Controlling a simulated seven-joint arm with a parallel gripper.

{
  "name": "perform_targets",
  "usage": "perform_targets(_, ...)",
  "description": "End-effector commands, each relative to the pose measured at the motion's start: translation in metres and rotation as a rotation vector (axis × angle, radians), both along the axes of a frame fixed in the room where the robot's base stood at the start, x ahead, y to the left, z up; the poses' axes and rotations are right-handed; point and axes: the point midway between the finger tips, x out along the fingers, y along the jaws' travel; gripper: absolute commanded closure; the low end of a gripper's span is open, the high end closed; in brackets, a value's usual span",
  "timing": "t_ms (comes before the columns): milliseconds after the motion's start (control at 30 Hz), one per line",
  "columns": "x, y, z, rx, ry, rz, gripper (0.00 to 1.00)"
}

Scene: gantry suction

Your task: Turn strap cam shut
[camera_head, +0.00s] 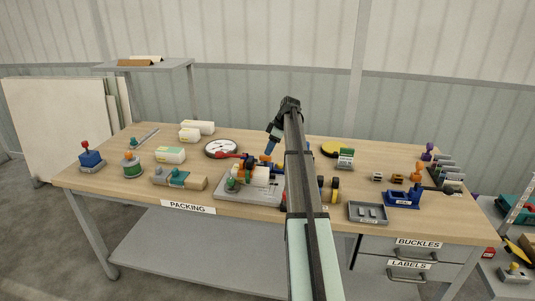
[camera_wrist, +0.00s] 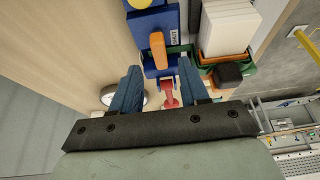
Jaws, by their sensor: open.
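A grey fixture plate (camera_head: 262,198) near the table's front edge bears white boxes (camera_head: 262,178), also seen as a white stack (camera_wrist: 228,28) with green strapping (camera_wrist: 212,60) in the wrist view. Beside the stack is a blue labelled block (camera_wrist: 150,38) with an orange lever (camera_wrist: 158,50). A red lever (camera_wrist: 168,93) with a red-and-grey pivot lies between my fingers; it also shows in the head view (camera_head: 228,155). I cannot tell which lever is the strap cam. My gripper (camera_wrist: 159,68) is open, its blue fingers apart on either side of the levers. Contact is unclear.
A white round dial (camera_head: 221,148) stands behind the fixture. A grey tray (camera_head: 368,212) and a blue holder (camera_head: 402,198) are on the right. Bare wood lies left of the blue block.

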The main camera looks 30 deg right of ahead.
Motion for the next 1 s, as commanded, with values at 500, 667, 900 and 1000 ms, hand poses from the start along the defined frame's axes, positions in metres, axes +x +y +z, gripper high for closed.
perform_targets(500, -0.023, -0.025, 0.080, -0.001, -0.001, 0.000, 0.55)
perform_targets(667, -0.026, -0.027, 0.088, 0.000, 0.001, 0.000, 0.55)
perform_targets(900, -0.026, -0.027, 0.089, 0.000, 0.001, 0.000, 0.55)
perform_targets(1000, -0.026, -0.027, 0.089, 0.000, 0.001, 0.000, 0.55)
